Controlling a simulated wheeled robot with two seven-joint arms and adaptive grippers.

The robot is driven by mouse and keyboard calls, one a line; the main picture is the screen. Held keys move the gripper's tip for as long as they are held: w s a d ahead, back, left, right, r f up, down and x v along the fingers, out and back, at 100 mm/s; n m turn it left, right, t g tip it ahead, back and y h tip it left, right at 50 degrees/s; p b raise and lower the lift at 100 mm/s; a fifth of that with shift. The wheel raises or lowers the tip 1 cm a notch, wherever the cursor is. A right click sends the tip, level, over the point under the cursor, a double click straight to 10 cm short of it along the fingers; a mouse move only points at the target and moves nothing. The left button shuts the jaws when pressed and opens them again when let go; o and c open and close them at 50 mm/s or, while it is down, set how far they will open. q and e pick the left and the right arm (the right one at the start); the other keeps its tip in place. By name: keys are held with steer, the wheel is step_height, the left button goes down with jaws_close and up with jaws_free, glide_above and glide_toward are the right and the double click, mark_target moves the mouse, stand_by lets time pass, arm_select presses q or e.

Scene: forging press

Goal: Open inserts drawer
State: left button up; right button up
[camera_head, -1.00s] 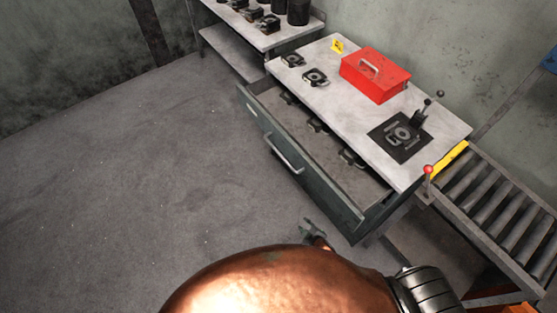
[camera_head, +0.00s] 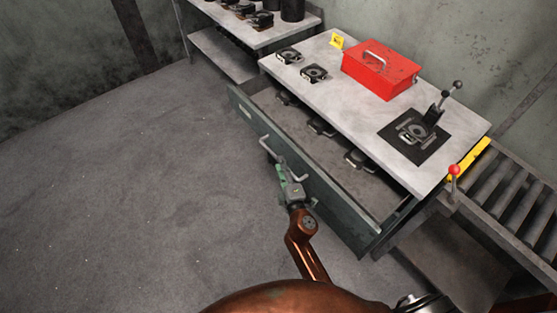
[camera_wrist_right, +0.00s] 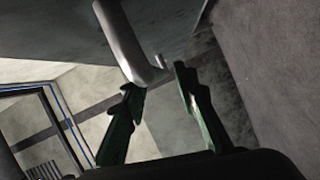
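The inserts drawer (camera_head: 345,213) is a dark grey-green drawer pulled out from under the light worktop. Several dark inserts, such as this one (camera_head: 359,159), lie inside along its back. Its metal handle (camera_head: 285,158) is on the front face and also shows in the right wrist view (camera_wrist_right: 124,42). My right gripper (camera_head: 279,171) is at the handle, on the outer side of the drawer front. In the right wrist view its green fingers (camera_wrist_right: 158,78) are apart, with the handle's bent end near and between the tips. Contact cannot be told. My left gripper is out of view.
A red toolbox (camera_head: 379,72), two small inserts (camera_head: 313,73) and a black fixture with a lever (camera_head: 416,132) stand on the worktop (camera_head: 350,112). A roller conveyor (camera_head: 510,195) with a red-knobbed lever adjoins at right. The floor at left is clear.

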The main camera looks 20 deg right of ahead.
steer(key=shift+w+d+f, duration=0.1)
steer(key=shift+w+f, duration=0.1)
steer(key=shift+w, duration=1.55)
steer(key=shift+c, duration=0.7)
jaws_close()
